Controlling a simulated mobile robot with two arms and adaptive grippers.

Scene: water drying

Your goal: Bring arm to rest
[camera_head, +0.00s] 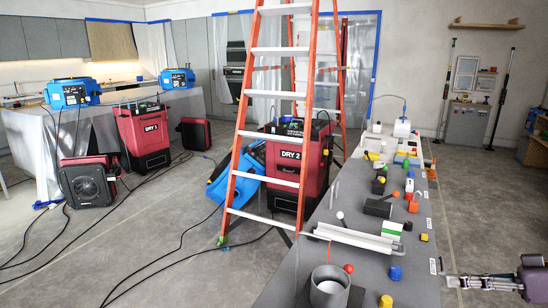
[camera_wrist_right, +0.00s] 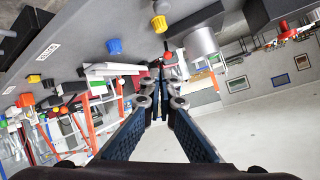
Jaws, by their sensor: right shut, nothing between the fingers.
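My right gripper (camera_head: 452,282) comes in at the lower right of the head view. It is off the right side of the long grey bench, and its fingers point left toward the bench edge. In the right wrist view the two dark fingers run forward and meet at the tips (camera_wrist_right: 161,92). It is shut with nothing held. The rest of the right arm is mostly cut off by the picture edge. My left gripper is not in view.
The grey bench (camera_head: 352,260) carries many small items, including a grey cup (camera_head: 329,287), a blue knob (camera_head: 396,272) and a yellow knob (camera_head: 386,301). An orange stepladder (camera_head: 238,150) stands left of it. The concrete floor (camera_head: 490,215) right of the bench is clear.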

